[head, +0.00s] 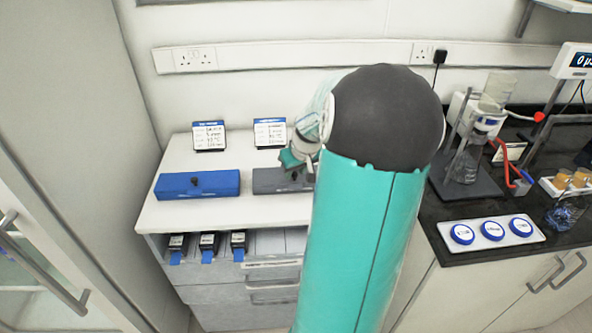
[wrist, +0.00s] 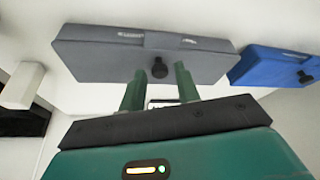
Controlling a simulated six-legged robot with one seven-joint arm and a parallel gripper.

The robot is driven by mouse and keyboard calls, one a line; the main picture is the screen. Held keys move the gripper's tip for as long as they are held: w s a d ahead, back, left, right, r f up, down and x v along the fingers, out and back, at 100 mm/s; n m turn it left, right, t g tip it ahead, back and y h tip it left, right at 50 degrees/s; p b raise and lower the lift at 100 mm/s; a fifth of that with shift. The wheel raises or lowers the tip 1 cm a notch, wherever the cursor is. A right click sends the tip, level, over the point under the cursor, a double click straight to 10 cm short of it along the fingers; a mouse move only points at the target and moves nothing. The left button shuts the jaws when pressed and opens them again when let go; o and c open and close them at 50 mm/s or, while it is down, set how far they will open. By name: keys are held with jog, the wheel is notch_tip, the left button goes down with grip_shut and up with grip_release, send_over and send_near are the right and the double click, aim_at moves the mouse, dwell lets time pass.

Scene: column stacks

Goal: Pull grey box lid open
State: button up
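The grey box (head: 270,182) lies on the white counter, partly hidden behind my arm in the head view. In the wrist view the grey box (wrist: 95,55) shows nearly whole, its lid shut, with a dark round knob (wrist: 159,68) on it. My gripper (wrist: 157,75) has its two green fingers apart, one on each side of the knob, with gaps between. I cannot tell how far the fingertips reach along the knob. In the head view my gripper (head: 292,160) is at the grey box.
A blue box (head: 197,184) with a dark knob lies to the left of the grey box. Two small signs (head: 208,135) stand behind the boxes. Drawers (head: 240,285) are below the white counter. A dark bench (head: 480,225) with glassware is on the right.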

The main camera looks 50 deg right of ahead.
grip_shut()
jog(key=shift+r, duration=0.1)
